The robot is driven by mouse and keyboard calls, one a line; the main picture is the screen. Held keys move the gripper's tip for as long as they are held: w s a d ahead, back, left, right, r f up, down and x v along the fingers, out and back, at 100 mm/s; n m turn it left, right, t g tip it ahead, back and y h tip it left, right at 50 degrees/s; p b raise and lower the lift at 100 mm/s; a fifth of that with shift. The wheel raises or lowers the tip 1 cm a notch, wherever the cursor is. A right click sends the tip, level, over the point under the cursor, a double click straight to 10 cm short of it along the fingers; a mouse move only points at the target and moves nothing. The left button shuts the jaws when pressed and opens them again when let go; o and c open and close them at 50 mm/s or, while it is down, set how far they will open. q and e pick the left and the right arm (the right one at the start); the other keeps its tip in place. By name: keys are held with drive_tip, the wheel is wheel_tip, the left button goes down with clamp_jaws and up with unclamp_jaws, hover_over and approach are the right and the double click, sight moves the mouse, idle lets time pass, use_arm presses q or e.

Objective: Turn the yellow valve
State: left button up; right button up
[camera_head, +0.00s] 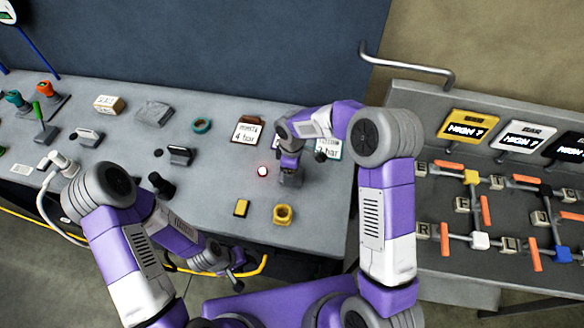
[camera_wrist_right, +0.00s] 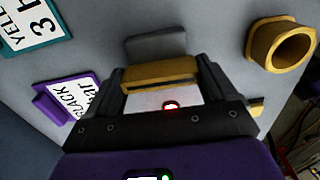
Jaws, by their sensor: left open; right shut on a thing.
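Yellow valve parts, a yellow block (camera_head: 471,177) on the pipework with orange handles (camera_head: 448,164) around it, show on the right panel below a yellow display (camera_head: 468,127). My right gripper (camera_head: 290,172) is over the grey table, left of that panel and well apart from it. In the right wrist view its jaws are shut on a yellow-brown bar (camera_wrist_right: 158,75), with a grey block behind it; whether they are joined is unclear. My left gripper (camera_head: 234,281) is open and empty near the table's front edge.
A yellow cup (camera_head: 283,214) and small yellow block (camera_head: 241,208) stand on the table near my right gripper; the cup also shows in the right wrist view (camera_wrist_right: 283,45). Signs (camera_head: 246,130) stand behind. A grey rail (camera_head: 410,66) rises above the right panel's back edge.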

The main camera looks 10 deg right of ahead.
idle(0.6)
drive_tip(key=o, duration=0.8)
drive_tip(key=shift+o, duration=0.2)
drive_tip(key=shift+r, duration=0.1)
wheel_tip(320, 180, up, 8)
drive_tip(key=shift+f, duration=0.25)
